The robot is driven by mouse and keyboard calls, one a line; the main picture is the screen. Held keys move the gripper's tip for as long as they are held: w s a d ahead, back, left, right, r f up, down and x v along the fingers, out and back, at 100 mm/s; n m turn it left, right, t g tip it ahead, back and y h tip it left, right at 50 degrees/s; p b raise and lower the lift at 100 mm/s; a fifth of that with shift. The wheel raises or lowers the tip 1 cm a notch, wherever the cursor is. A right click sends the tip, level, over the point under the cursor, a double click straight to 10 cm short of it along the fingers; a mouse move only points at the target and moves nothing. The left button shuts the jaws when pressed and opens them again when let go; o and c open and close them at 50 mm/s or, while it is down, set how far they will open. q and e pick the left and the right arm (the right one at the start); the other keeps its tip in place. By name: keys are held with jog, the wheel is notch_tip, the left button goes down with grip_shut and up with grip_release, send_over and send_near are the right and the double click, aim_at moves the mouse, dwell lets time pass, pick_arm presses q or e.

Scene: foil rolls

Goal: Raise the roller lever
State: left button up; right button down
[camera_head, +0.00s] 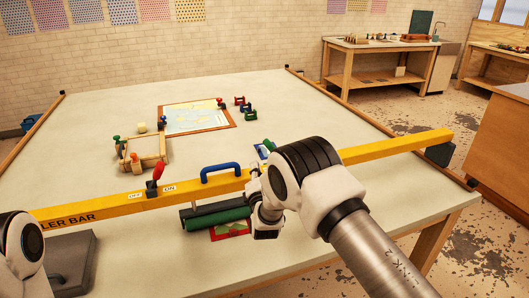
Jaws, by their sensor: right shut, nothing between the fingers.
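A yellow roller bar (330,164) crosses the work table, with part of its lettering hidden at the left. A red-handled lever (157,173) stands on it between the OFF and ON labels, its top tilted slightly right. A blue handle (221,168) arches up from the bar, and a green roller (218,216) lies below it. My right gripper (254,188) is shut and empty, at the bar just right of the blue handle and well right of the lever. My left arm shows at the lower left edge; its gripper is out of view.
A wooden frame (143,157) with small knobs sits behind the lever. A framed map-like picture (197,117) and several small coloured pieces (243,106) lie farther back. A red-edged sheet (231,232) lies under the roller. The far table top is mostly clear.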

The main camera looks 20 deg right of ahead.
jog(key=shift+x, duration=1.1)
jog(key=d+r+p, duration=0.2)
jog(key=shift+w+d+r, duration=0.1)
jog(key=shift+w+d, duration=0.15)
jog(key=shift+d, duration=0.15)
jog(key=shift+s+d+r+p, duration=0.1)
jog(key=shift+d+p, duration=0.1)
jog(key=shift+p, duration=0.1)
jog(key=shift+a, duration=0.1)
